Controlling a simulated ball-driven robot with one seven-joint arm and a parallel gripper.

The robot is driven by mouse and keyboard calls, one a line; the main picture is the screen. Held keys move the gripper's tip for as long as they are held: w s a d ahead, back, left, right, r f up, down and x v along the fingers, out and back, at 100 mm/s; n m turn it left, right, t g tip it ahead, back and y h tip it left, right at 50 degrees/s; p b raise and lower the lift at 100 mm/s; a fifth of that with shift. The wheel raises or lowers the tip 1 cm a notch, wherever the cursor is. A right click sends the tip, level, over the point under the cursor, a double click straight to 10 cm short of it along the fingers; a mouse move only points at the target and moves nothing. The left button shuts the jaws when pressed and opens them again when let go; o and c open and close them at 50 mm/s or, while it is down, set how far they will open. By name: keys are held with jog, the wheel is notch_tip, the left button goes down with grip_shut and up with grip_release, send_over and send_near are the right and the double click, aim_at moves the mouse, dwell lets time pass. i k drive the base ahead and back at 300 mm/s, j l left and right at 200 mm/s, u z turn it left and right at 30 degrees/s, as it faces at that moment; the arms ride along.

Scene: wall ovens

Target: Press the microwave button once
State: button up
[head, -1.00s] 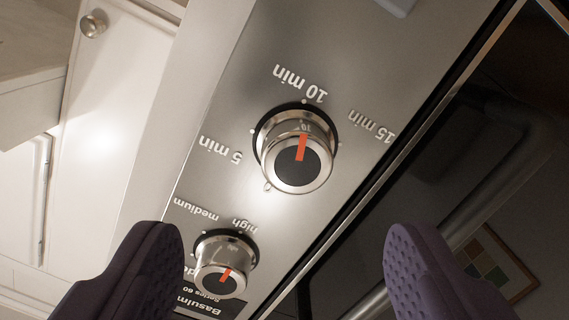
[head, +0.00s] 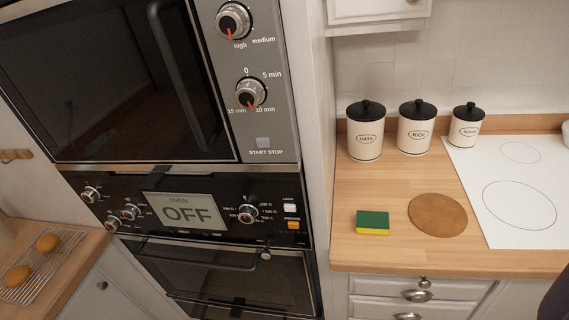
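The microwave (head: 110,85) is the upper built-in unit on the left, with a dark glass door and a steel control panel (head: 262,120). A dark purple sliver at the lower right edge, likely a finger of my gripper (head: 558,298), shows well apart from the button. The rest of the gripper is out of view.
Below is an oven with an OFF display (head: 184,209), several knobs and a handle. Right is a wooden counter (head: 400,256) with canisters (head: 365,134), a sponge (head: 372,222), a round brown mat (head: 437,215) and a white hob (head: 515,200). A cooling rack (head: 40,262) stands left.

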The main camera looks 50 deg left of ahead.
aim_at(261, 142)
jog(key=l+u, duration=0.1)
jog(key=u, duration=0.4)
jog(key=k+u, duration=0.1)
jog(key=u, duration=0.85)
jog(key=k+l+u, duration=0.1)
jog(key=k, duration=0.4)
jog(key=l, duration=0.1)
